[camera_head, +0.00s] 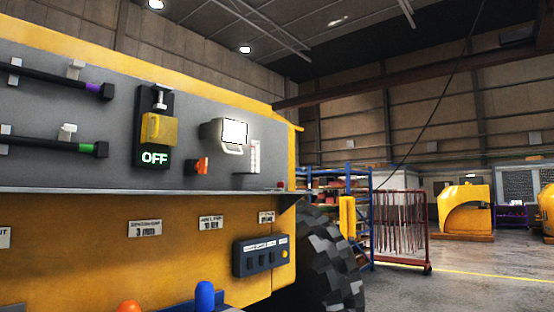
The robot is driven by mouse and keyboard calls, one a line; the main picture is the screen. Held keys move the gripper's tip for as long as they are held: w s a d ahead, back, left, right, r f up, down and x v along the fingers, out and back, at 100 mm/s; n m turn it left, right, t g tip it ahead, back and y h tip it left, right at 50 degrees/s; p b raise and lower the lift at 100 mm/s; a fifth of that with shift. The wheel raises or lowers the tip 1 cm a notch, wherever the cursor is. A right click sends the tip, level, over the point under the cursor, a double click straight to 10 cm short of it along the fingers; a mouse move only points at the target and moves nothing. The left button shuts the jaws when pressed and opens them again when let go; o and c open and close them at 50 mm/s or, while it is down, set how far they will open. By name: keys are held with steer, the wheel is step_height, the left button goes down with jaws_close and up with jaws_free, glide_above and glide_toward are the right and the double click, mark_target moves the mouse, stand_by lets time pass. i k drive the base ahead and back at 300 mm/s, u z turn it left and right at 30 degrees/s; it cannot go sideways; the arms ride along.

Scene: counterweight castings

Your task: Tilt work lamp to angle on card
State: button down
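The work lamp (232,133) is mounted on the grey panel, right of centre on it. Its bright white face is toward me and a small handle shows under it. Beside it on the right is a white upright strip with marks (254,158); whether this is an angle scale or the card is too small to tell. I cannot read any target angle. My gripper is not in view.
A switch box with a yellow cover (159,128) reads OFF, left of the lamp. An orange-red knob (202,166) sits below the lamp. A ledge (150,191) runs under the panel. A blue button box (261,255) and large tyre (330,265) are lower right.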

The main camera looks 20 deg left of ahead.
mark_target(230, 132)
steer(key=z, duration=0.1)
steer(key=i, duration=1.05)
steer(key=u, duration=0.55)
